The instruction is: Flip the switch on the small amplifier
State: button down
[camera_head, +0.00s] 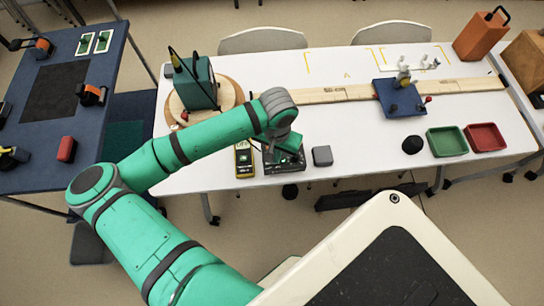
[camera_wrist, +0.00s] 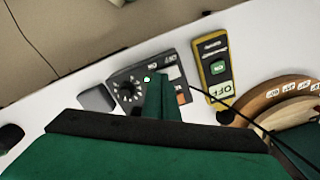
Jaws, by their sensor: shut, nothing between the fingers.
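The small amplifier (camera_head: 285,168) is a dark box near the front edge of the white table. The wrist view shows its top face (camera_wrist: 145,67) with a round dial (camera_wrist: 127,90), lettering, a pale label and an orange patch (camera_wrist: 183,97). My gripper (camera_head: 291,148) is shut and empty, over the amplifier in the head view. In the wrist view its green fingers (camera_wrist: 160,86) cover part of the panel between the dial and the orange patch. I cannot tell whether they touch it. The switch's position is not clear.
A yellow box (camera_head: 244,161) with ON and OFF labels stands close to the amplifier's left; a grey block (camera_head: 322,156) stands at its right. A green box (camera_head: 195,85) on a round wooden board, a wooden strip and trays (camera_head: 447,142) lie farther off.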

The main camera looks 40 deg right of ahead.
notch_tip(320, 180, up, 7)
dwell(0.8)
dwell(0.5)
